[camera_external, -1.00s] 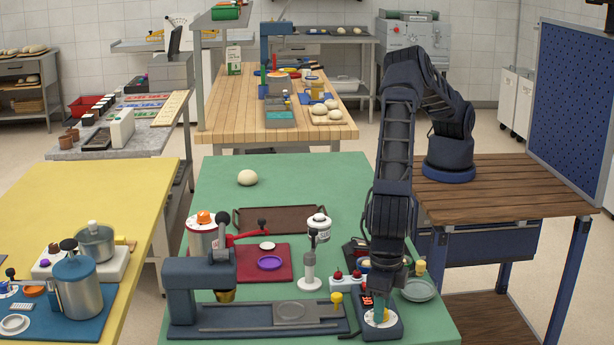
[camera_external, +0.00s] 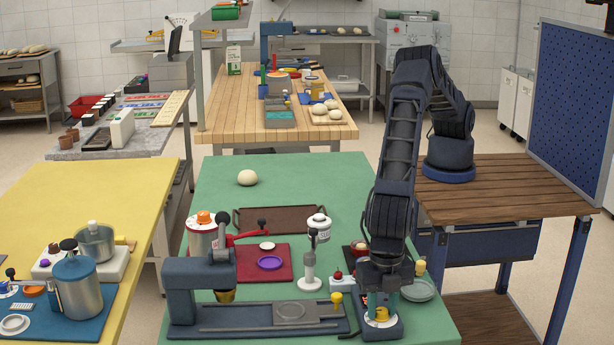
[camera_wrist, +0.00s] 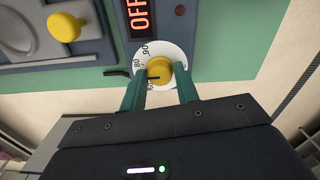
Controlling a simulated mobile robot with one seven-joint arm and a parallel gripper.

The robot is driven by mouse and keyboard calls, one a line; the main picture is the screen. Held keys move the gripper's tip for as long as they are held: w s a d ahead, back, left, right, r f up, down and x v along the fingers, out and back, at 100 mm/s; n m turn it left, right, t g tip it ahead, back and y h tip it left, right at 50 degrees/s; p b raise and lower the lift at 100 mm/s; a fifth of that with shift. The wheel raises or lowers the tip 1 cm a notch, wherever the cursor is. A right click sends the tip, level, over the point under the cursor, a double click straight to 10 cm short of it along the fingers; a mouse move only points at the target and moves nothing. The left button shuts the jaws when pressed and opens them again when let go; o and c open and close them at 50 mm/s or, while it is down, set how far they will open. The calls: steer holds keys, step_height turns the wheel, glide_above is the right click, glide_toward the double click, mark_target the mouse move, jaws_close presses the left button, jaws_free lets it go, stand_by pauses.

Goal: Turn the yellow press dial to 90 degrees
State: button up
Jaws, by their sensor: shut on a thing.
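The yellow press dial (camera_wrist: 159,69) sits on a white scale disc (camera_wrist: 177,53) with 80 and 90 legible on its left side. A dark line on the dial points left, near or just below the 80. My gripper (camera_wrist: 160,90) has its teal fingers on either side of the dial and is shut on it. In the external view the dial (camera_external: 381,315) shows low between the fingers of my gripper (camera_external: 381,308). The display (camera_wrist: 139,17) beside the dial reads OFF.
A yellow knob (camera_wrist: 64,27) stands on the press bed left of the dial. The grey press (camera_external: 190,290) is to the left on the green table (camera_external: 290,180). A white lever stand (camera_external: 310,270) and a plate (camera_external: 418,290) are close by.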

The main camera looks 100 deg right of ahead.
mark_target(382, 310)
steer(key=m, duration=0.5)
steer(key=shift+m, duration=0.3)
steer(key=m, duration=0.5)
steer(key=shift+m, duration=0.4)
steer(key=o, duration=1)
steer(key=shift+c, duration=0.2)
step_height(382, 310, up, 11)
steer(key=shift+f, duration=0.1)
